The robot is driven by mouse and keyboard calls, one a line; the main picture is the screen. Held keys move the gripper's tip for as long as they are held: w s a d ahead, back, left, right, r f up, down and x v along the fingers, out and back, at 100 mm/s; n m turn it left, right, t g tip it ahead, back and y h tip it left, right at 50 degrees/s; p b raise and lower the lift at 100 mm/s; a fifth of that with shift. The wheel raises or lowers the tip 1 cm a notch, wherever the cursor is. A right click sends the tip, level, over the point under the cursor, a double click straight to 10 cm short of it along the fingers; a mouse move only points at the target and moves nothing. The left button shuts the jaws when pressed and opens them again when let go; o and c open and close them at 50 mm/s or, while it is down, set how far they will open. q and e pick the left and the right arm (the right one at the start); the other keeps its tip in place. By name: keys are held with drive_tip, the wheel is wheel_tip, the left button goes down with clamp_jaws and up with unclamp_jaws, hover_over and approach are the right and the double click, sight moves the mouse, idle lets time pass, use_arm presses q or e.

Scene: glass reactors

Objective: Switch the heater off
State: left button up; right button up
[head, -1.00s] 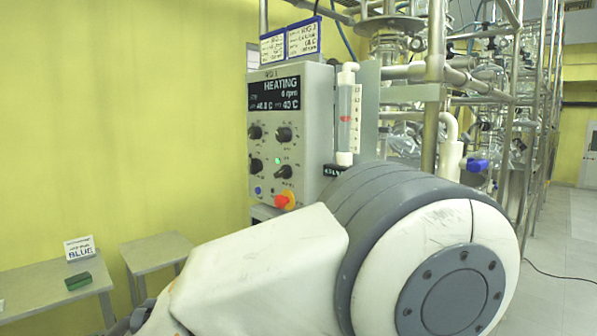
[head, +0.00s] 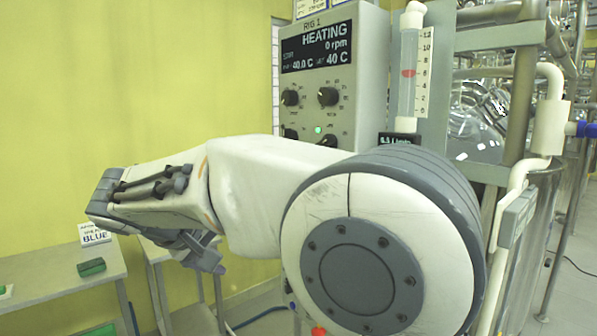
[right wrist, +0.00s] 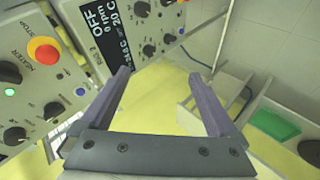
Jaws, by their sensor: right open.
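The control box (head: 345,65) labelled RIG 1 stands upright behind my right arm in the head view. Its display (head: 317,48) reads HEATING, 0 rpm, 40.0 C and 40 C. Two upper knobs and a green light (head: 318,129) show; my arm hides the lower panel. My right gripper (head: 205,258) points down-left of the box, apart from it. In the right wrist view the right gripper (right wrist: 160,82) is open and empty. A panel at left there has a HEATER-labelled knob (right wrist: 53,111), a red stop button (right wrist: 44,51) and a blue light (right wrist: 80,91). My left gripper is not in view.
A second control box (right wrist: 150,25) in the right wrist view reads OFF. Metal frame pipes and glassware stand at right. The yellow wall is bare at left.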

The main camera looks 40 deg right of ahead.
drive_tip(key=w+d+r+m+h+b, duration=0.2)
drive_tip(key=w+d+r+m+h, duration=0.3)
drive_tip(key=d+r, duration=0.35)
drive_tip(key=m+g+h+b, duration=0.1)
drive_tip(key=m+g+h, duration=0.25)
drive_tip(key=m, duration=0.35)
approach(321, 144)
drive_tip(key=shift+h, duration=0.35)
drive_tip(key=d, duration=0.2)
drive_tip(key=d+p, duration=0.1)
drive_tip(key=d, duration=0.5)
drive_tip(key=shift+w+f, duration=0.25)
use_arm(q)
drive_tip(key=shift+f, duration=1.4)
use_arm(e)
drive_tip(key=shift+w+d+n+t, duration=0.1)
drive_tip(key=shift+d+n+t, duration=0.2)
drive_tip(key=shift+d, duration=0.4)
drive_tip(key=c, duration=1.4)
